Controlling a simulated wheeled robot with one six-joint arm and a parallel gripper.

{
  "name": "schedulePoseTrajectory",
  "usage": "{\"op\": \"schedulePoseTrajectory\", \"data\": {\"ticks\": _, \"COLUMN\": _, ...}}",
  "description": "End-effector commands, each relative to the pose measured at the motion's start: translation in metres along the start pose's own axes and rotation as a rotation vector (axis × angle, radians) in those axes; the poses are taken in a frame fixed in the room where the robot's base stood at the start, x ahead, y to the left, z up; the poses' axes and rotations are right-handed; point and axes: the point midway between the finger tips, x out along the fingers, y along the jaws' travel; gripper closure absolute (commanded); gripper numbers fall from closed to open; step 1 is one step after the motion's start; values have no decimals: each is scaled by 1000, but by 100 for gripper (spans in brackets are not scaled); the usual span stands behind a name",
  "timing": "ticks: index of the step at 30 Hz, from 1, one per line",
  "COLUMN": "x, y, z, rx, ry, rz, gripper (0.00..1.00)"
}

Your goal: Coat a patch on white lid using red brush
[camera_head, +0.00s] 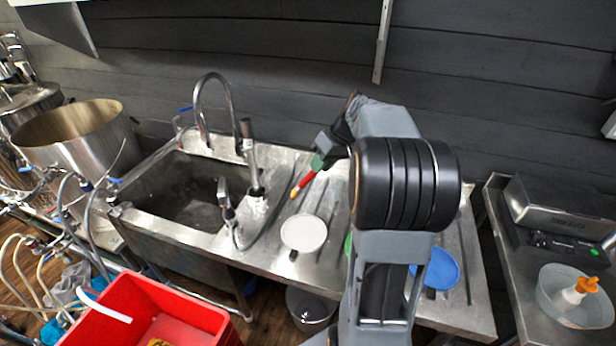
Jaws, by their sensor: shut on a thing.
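The white lid (303,232) lies flat on the steel drainboard, right of the sink basin. A dark tab shows at its front edge. My gripper (320,158) is behind the lid and a little to its right. It is shut on the red brush (304,180), which slants down to the left with its yellow tip lowest. The tip is behind the lid in the picture and apart from it. My arm hides part of the drainboard, and the grip itself is small and partly covered.
A blue lid (438,268) lies right of my arm, and a green thing (348,243) is mostly hidden by it. A tall faucet (204,105) and a sprayer hose (228,200) stand left of the white lid. A red crate (195,318) is at the lower left.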

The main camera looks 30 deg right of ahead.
Motion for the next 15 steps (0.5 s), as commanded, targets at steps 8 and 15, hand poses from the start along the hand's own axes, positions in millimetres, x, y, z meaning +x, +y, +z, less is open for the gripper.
{"op": "schedulePoseTrajectory", "data": {"ticks": 8, "x": 40, "y": 8, "z": 10, "rx": -27, "ry": 33, "rz": -6, "gripper": 100}}
{"op": "schedulePoseTrajectory", "data": {"ticks": 15, "x": 52, "y": 11, "z": 12, "rx": -35, "ry": 45, "rz": -9, "gripper": 100}}
